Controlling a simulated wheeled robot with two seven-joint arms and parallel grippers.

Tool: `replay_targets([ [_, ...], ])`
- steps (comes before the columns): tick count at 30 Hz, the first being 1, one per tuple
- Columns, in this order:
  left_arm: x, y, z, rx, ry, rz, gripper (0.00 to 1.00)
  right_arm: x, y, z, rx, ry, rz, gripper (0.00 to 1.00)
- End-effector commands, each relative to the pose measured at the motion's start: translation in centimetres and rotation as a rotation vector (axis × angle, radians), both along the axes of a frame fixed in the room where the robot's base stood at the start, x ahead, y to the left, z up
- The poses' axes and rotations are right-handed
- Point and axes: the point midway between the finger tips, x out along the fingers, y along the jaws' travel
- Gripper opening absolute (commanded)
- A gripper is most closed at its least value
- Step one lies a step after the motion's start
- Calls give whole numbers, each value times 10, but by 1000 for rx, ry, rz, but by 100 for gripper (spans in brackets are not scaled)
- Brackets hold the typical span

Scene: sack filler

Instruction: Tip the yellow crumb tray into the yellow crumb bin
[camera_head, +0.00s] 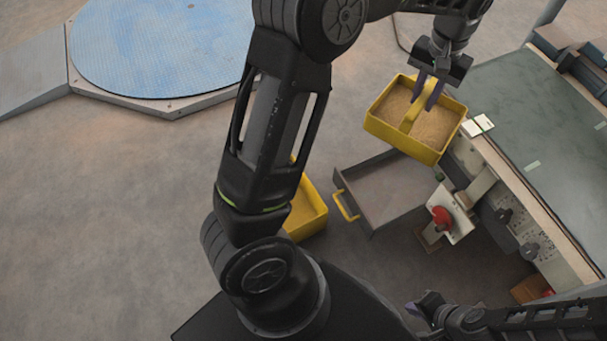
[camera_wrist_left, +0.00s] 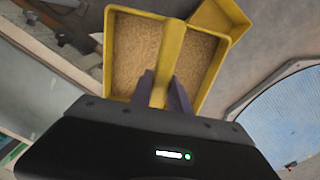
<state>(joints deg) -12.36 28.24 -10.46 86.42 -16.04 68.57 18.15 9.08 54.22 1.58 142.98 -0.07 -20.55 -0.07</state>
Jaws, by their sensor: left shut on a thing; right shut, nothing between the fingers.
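The yellow crumb tray (camera_head: 440,128) is full of tan crumbs and has a yellow bar handle across its middle. My left gripper (camera_head: 428,92) is shut on that handle and holds the tray in the air, close to level. The tray fills the middle of the left wrist view (camera_wrist_left: 109,60). The yellow crumb bin (camera_head: 309,208) stands on the floor at lower left of the tray, partly hidden behind my left arm. What looks like the bin also shows beyond the tray in the left wrist view (camera_wrist_left: 222,17). My right gripper (camera_head: 425,307) is shut and empty at the bottom.
A grey open drawer (camera_head: 395,185) with a yellow handle (camera_head: 346,206) lies between tray and bin. The machine's bench (camera_head: 530,130) and a red knob (camera_head: 441,215) stand at right. A blue round platform (camera_head: 160,45) is at upper left. The floor at left is clear.

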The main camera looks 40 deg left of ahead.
Motion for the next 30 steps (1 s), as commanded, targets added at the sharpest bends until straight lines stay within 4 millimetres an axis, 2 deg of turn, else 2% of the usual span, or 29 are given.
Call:
replay_targets([
  [3,-4,18,-52,0,26,171,0,0,0,5,0,0,0,0],
  [5,-3,23,-83,-2,36,297,0,0,0,7,0,0,0,0],
  [11,-17,64,-186,-22,63,809,0,0,0,13,0,0,1,0],
  [14,-37,95,-238,-40,74,1093,0,0,0,17,0,0,1,0],
  [18,-78,140,-304,-70,79,1480,0,0,0,20,0,-1,2,0],
  [21,-112,167,-340,-95,77,1704,0,0,0,22,0,-1,2,0],
  [24,-141,185,-364,-119,73,1859,0,0,0,24,0,-1,2,0],
  [27,-160,194,-378,-133,67,1948,0,0,0,24,0,-1,2,0],
  [30,-169,199,-385,-138,63,1990,0,0,0,24,0,-1,2,0],
])
